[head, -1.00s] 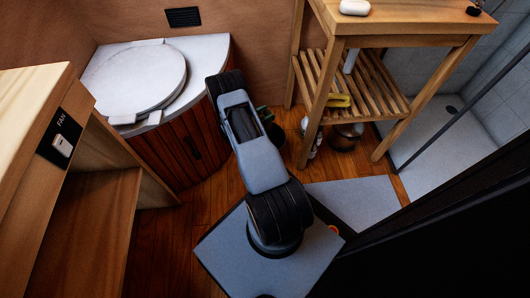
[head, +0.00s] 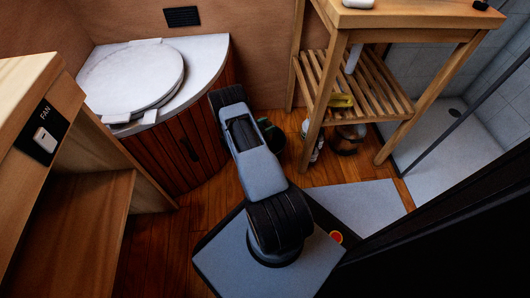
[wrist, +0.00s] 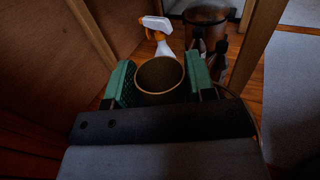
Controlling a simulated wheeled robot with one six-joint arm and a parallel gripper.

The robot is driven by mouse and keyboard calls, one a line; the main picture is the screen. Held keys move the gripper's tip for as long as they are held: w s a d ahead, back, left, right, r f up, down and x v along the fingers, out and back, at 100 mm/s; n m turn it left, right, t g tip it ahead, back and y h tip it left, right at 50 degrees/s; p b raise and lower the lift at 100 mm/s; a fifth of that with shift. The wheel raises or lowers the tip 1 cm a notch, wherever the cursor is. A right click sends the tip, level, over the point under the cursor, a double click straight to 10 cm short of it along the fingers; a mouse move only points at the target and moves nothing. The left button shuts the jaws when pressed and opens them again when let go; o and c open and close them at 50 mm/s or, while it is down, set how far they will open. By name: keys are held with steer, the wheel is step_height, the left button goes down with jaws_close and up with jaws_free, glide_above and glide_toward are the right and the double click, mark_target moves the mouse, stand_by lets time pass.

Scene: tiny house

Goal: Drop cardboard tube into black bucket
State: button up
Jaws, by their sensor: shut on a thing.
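The cardboard tube (wrist: 160,91) is between my gripper's green fingers (wrist: 160,75) in the wrist view. Its round open end faces the camera, and its far end is hidden. My gripper is shut on it. In the head view my gripper (head: 273,136) is partly hidden behind my arm, low beside the wooden shelf stand. A dark, brownish round vessel stands on the floor under the stand (head: 347,138). It also shows beyond the tube in the wrist view (wrist: 207,20). I cannot tell for sure that it is the black bucket. The tube is apart from it.
A white and orange spray bottle (wrist: 158,35) stands just beyond the tube. Dark bottles stand before the vessel. The wooden stand (head: 327,100) has legs near my gripper. The curved toilet cabinet (head: 185,150) is at left. Some wooden floor is bare.

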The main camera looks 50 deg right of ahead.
steer(key=o, duration=1)
steer(key=shift+p+v, duration=1.15)
steer(key=shift+v, duration=2.6)
